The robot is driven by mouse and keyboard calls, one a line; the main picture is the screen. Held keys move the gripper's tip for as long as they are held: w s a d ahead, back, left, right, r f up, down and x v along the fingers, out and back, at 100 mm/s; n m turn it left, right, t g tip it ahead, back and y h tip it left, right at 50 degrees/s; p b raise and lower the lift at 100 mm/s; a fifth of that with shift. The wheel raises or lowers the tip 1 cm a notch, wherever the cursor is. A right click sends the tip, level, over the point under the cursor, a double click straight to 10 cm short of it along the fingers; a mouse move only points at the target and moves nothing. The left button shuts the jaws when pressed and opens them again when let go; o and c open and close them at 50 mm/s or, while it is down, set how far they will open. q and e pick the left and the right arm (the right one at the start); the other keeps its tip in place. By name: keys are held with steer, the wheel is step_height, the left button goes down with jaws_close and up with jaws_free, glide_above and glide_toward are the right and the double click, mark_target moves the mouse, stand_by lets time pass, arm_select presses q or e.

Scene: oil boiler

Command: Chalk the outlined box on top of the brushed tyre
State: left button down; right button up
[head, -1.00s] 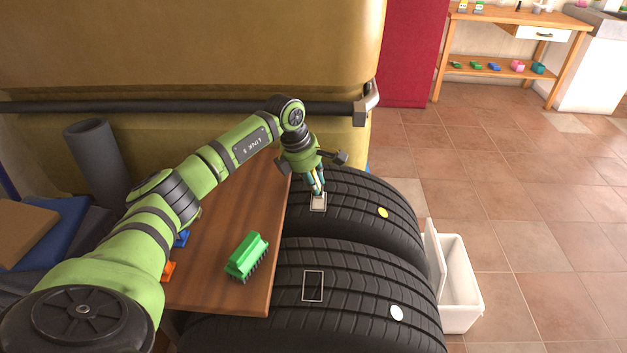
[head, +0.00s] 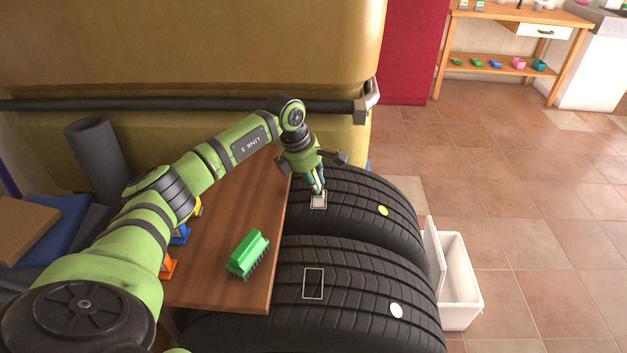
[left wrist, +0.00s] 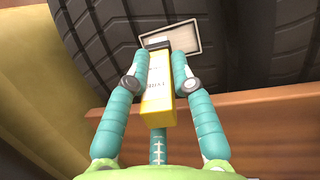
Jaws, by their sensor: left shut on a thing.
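The far tyre (head: 350,215) has a small pale-outlined box on top (head: 318,201), with a greyish-white patch inside. The near tyre (head: 350,310) bears another outlined box (head: 313,283), with plain dark rubber inside. My left gripper (head: 318,189) is over the far tyre's box, shut on a yellow block with a dark end. In the left wrist view, the gripper (left wrist: 161,65) holds the yellow block (left wrist: 159,108) between both fingers. Its dark end lies over the left part of the outlined box (left wrist: 183,43); I cannot tell whether it touches. My right gripper is not in view.
A green brush (head: 247,254) lies on the wooden board (head: 215,270) beside the tyres. Blue, orange and yellow pieces stand by my left arm. A yellow disc (head: 383,211) marks the far tyre, a white disc (head: 397,311) the near one. An open white bin (head: 461,285) stands right.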

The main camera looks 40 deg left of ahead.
arm_select(q)
steer(key=shift+w+a+b, duration=0.4)
steer(key=shift+w+a, duration=0.05)
steer(key=shift+w, duration=0.3)
steer(key=shift+s+d+p, duration=0.2)
steer(key=shift+s+p, duration=0.25)
steer(key=shift+p, duration=0.05)
steer(key=shift+s+d, duration=0.4)
steer(key=shift+s, duration=0.2)
steer(key=shift+w+a+f, duration=0.1)
steer(key=shift+w+a, duration=0.1)
steer(key=shift+w, duration=0.25)
steer(key=shift+w+a+b, duration=0.4)
steer(key=shift+w+b, duration=0.1)
steer(key=shift+w, duration=0.1)
steer(key=shift+s+d+p, duration=0.15)
steer(key=shift+s+p, duration=0.2)
steer(key=shift+p, duration=0.1)
steer(key=shift+s+d, duration=0.15)
